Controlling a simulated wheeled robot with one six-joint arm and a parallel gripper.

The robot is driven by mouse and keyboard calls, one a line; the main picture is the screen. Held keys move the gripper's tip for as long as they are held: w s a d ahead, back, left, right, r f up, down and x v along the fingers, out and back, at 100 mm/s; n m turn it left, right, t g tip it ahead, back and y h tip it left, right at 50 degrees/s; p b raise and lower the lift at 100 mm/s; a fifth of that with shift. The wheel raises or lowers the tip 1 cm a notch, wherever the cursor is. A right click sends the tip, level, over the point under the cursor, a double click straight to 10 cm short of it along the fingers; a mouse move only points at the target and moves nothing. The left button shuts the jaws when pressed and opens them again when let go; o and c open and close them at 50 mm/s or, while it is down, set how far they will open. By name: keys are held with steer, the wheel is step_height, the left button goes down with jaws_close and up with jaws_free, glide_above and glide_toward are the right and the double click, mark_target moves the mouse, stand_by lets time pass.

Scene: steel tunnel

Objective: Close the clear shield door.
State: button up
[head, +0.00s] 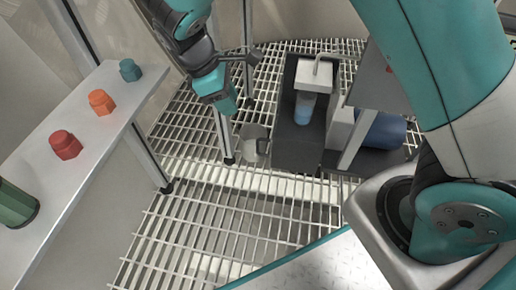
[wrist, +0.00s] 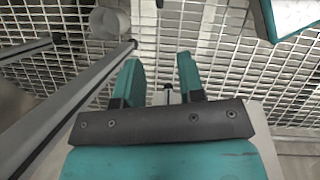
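A see-through panel (head: 125,35) with a thin dark upright edge stands behind the shelf at the upper left of the head view. It may be the clear shield door, but its outline is faint and I cannot tell its hinge, handle or how far it stands open. No shield door is clear in the wrist view. My gripper (head: 226,106) hangs above the grating, right of the shelf and left of the dark block. In the wrist view its two teal fingers (wrist: 160,68) are apart, with nothing held between them.
A shelf (head: 92,120) at left holds a teal, an orange (head: 101,102) and a red knob-like piece (head: 65,145) and a green can (head: 17,203). A pale cup (head: 254,139) and thin legs stand near my gripper.

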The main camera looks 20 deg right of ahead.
mark_target(258, 152)
steer(key=b+x, duration=1)
steer(key=x, duration=0.7)
steer(key=shift+d+f, duration=0.2)
steer(key=shift+c, duration=0.2)
steer(key=shift+s, duration=0.1)
jaws_close()
